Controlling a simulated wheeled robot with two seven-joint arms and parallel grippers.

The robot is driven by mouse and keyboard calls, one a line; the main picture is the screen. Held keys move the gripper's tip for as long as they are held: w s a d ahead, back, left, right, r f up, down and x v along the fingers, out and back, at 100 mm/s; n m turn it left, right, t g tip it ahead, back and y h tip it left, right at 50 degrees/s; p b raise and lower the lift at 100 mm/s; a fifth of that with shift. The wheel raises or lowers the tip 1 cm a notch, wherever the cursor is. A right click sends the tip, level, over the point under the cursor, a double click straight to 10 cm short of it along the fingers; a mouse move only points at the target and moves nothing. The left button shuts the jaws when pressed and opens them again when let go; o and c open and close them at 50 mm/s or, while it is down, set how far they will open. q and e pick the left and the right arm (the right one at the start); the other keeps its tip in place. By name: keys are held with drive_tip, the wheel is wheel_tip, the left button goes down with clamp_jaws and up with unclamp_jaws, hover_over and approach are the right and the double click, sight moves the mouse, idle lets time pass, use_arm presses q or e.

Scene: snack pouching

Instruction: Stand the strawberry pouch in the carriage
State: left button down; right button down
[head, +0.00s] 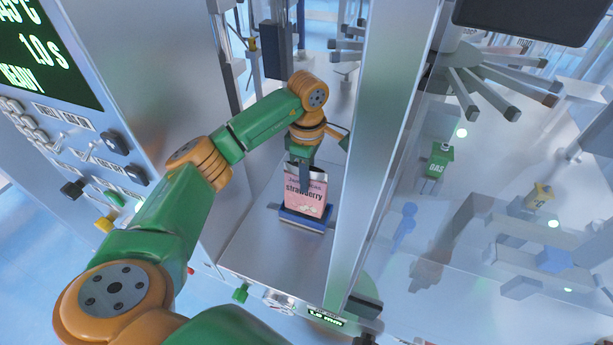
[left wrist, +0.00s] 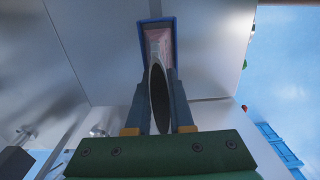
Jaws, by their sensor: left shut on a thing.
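The strawberry pouch (head: 306,199) is pink with a pale top and the word "strawberry" on its front. It is upright, its lower end at the blue carriage (head: 303,222) on the metal floor of the machine. My left gripper (head: 304,183) comes from above and is shut on the pouch's upper part. In the left wrist view, my left gripper (left wrist: 160,117) has the pouch between its fingers, with a dark oval mouth towards the camera. The pouch's pink face (left wrist: 157,46) lies inside the blue carriage's rim (left wrist: 141,38). Whether its bottom is fully seated is hidden. My right gripper is not visible.
A control panel (head: 105,150) with switches and a display stands at left. A metal post (head: 375,130) rises close to the right of the carriage. A clear panel lies beyond it, with a green "GAS" part (head: 438,160) behind. Bare metal floor (head: 262,250) surrounds the carriage.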

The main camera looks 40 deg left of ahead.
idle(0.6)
use_arm(q)
drive_tip(key=shift+f, duration=0.15)
drive_tip(key=shift+f+b, duration=1.1)
drive_tip(key=shift+f, duration=0.4)
drive_tip(key=shift+f, duration=0.1)
drive_tip(key=c, duration=0.7)
unclamp_jaws()
